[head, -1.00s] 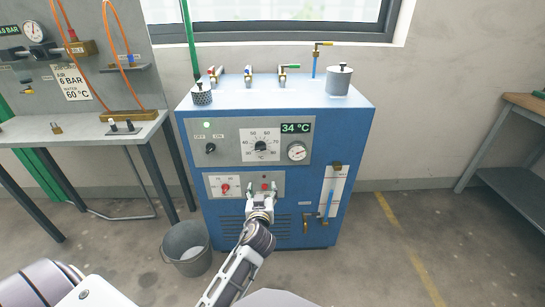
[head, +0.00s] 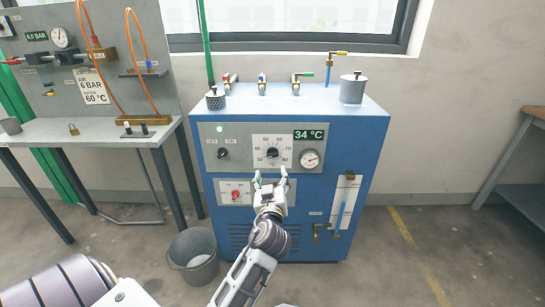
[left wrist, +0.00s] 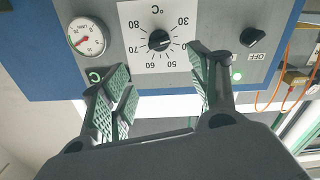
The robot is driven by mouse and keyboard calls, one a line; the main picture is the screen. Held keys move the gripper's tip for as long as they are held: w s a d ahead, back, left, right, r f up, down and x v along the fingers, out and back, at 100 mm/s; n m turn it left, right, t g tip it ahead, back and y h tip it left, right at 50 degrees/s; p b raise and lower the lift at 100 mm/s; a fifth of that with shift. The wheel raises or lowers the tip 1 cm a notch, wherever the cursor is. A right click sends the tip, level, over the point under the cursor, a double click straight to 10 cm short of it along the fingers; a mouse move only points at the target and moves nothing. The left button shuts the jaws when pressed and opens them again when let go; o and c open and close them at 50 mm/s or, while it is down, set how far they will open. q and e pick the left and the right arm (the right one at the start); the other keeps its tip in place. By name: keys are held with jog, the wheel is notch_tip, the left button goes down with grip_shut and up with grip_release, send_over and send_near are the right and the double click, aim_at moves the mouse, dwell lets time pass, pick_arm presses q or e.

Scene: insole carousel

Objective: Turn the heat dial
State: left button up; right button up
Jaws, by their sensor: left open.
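The heat dial (head: 272,153) is a round black knob on a white °C scale plate in the upper front panel of the blue machine. It shows upside down in the left wrist view (left wrist: 159,40). My left gripper (head: 271,177) is open and empty, its fingertips just below the dial's plate in the head view. In the left wrist view the gripper's two fingers (left wrist: 160,70) stand either side of the dial, which is beyond them and apart from them. The display (head: 308,134) reads 34 °C. My right gripper is not in view.
A round gauge (head: 310,159) sits right of the dial, and an OFF/ON knob (head: 222,153) left of it. A red knob (head: 236,196) is on the lower panel. A grey bucket (head: 194,256) stands on the floor at the machine's left.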

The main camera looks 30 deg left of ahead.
pick_arm(q)
send_near(272, 155)
jog(key=shift+x, duration=1.9)
jog(key=x, duration=0.3)
jog(key=shift+w+a+b, duration=0.1)
jog(key=shift+b, duration=0.25)
jog(key=shift+x, duration=1)
jog(key=shift+w+a, duration=0.15)
jog(key=shift+w, duration=0.15)
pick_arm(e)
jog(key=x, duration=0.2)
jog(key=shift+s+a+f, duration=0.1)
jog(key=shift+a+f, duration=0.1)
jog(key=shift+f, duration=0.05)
pick_arm(q)
jog(key=c, duration=1)
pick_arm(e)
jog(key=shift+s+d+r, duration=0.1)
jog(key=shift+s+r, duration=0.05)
